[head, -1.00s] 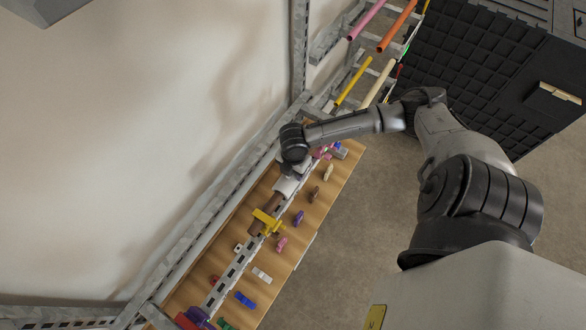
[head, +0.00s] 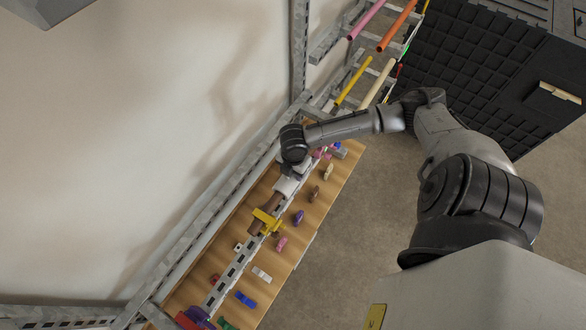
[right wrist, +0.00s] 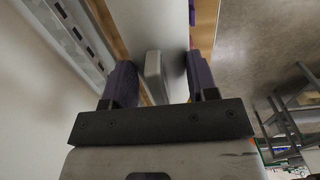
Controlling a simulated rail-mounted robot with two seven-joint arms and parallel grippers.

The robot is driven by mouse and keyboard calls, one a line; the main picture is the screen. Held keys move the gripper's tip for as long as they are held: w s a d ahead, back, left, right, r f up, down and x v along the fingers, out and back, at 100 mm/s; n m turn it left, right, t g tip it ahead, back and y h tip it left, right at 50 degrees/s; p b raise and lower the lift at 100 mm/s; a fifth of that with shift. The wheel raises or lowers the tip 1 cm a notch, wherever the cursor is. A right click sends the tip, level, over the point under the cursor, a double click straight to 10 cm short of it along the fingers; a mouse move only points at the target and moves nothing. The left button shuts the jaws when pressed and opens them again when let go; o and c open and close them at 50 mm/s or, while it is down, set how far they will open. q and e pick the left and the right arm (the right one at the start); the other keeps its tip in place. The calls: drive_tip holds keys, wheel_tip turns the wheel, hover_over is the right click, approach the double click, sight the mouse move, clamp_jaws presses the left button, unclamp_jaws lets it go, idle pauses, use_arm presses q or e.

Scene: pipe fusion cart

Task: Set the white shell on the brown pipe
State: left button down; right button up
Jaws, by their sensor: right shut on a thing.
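The brown pipe (head: 270,208) lies along the metal rail in the head view, with a yellow clamp (head: 265,221) across it. The white shell (head: 286,187) is in line with the pipe's upper right end, just below my right gripper (head: 292,171). In the right wrist view the pale shell (right wrist: 172,42) extends away between the two dark fingers of my right gripper (right wrist: 162,82), which is shut on it. Whether the shell rests on the pipe or hangs just above it I cannot tell. My left gripper is not in view.
A slotted metal rail (head: 230,266) runs along the wooden bench (head: 325,200). Several small coloured pieces, including a purple one (head: 298,217) and a blue one (head: 245,299), lie beside it. Coloured pipes, one yellow (head: 353,81), sit on a rack near a black crate (head: 465,80).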

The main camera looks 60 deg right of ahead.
drive_tip(key=o, duration=1)
drive_tip(key=shift+r, duration=0.2)
wheel_tip(320, 180, up, 13)
drive_tip(key=shift+r, duration=0.2)
drive_tip(key=shift+s, duration=0.1)
